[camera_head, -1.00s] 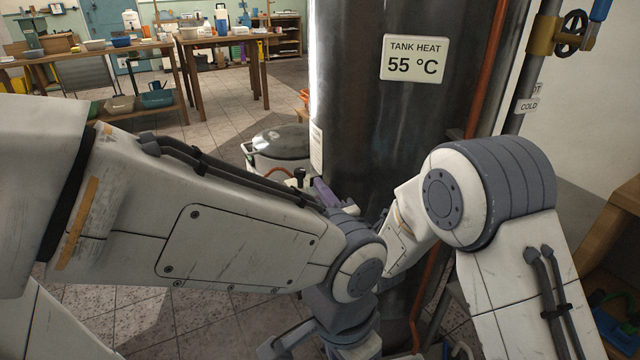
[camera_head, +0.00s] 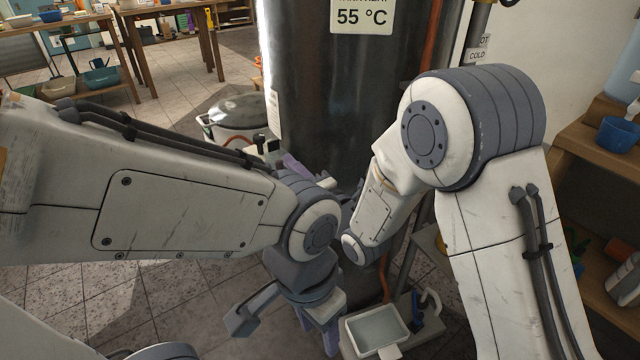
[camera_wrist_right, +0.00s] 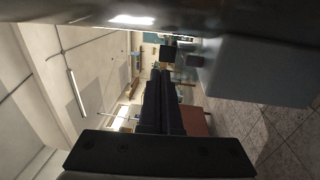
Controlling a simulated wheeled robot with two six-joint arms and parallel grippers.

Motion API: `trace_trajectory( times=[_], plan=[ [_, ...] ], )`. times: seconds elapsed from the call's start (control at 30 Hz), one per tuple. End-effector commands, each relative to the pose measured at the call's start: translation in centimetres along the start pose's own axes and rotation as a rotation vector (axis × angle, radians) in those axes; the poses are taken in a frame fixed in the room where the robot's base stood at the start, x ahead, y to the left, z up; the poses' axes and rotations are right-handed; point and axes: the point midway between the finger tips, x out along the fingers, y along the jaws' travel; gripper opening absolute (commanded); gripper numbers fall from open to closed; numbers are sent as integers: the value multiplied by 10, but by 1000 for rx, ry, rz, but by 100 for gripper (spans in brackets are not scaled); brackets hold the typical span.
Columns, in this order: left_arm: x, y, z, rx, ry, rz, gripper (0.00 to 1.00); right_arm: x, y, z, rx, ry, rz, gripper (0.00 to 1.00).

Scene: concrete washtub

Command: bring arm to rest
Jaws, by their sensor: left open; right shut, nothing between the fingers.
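My left arm (camera_head: 180,215) reaches in from the left, its wrist bent downward. My left gripper (camera_head: 285,325) hangs below that wrist with its fingers spread apart and nothing between them. My right arm (camera_head: 490,220) comes up from the lower right and bends at a large grey joint, its forearm pointing down and inward. My right gripper (camera_head: 290,163) is mostly hidden behind my left wrist; only a purplish part shows, in front of the tank. In the right wrist view its dark fingers (camera_wrist_right: 160,105) are together and empty.
A dark tank (camera_head: 335,95) stands close ahead, with a lidded pot (camera_head: 235,118) to its left. A small stand with a pale tray (camera_head: 376,328) is below. Wooden shelves (camera_head: 590,140) stand at right; tables are at the back left. Tiled floor is open at left.

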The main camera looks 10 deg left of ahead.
Motion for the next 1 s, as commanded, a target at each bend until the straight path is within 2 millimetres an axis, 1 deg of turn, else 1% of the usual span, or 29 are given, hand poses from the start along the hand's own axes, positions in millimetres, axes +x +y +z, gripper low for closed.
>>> trace_trajectory(
  times=[0.03, 0.1, 0.2, 0.3, 0.4, 0.5, 0.67, 0.77, 0.87, 0.97, 1.0],
  plan=[
    [-4, 0, 0, 0, 1, 0, 50, -14, 3, 2, 0, -4, -4, 0],
    [-5, 0, 0, 0, 1, 0, 50, -32, 5, 6, -1, -12, -3, 0],
    [-6, 0, 0, 0, 1, 0, 50, -52, 7, 8, -1, -15, -3, 0],
    [-6, 0, 0, 0, 1, 0, 50, -66, 8, 7, -1, -14, -1, 0],
    [-6, 0, 0, 0, 1, 0, 50, -75, 9, 7, -2, -13, 0, 0],
    [-6, 0, 0, 0, 1, 0, 50, -78, 9, 6, -2, -12, 1, 0],
    [-6, 0, 0, 0, 1, 0, 50, -77, 8, 4, 26, -14, -33, 0],
    [-6, 0, 0, 0, 1, 0, 50, -76, 1, 4, 103, -34, -124, 0],
    [-6, 0, 0, 0, 1, 0, 50, -80, -9, 4, 234, -87, -266, 0],
    [-6, 0, 0, 0, 1, 0, 50, -93, -20, 4, 390, -176, -419, 0],
    [-6, 0, 0, 0, 1, 0, 50, -101, -24, 3, 455, -219, -478, 0]
  ],
)
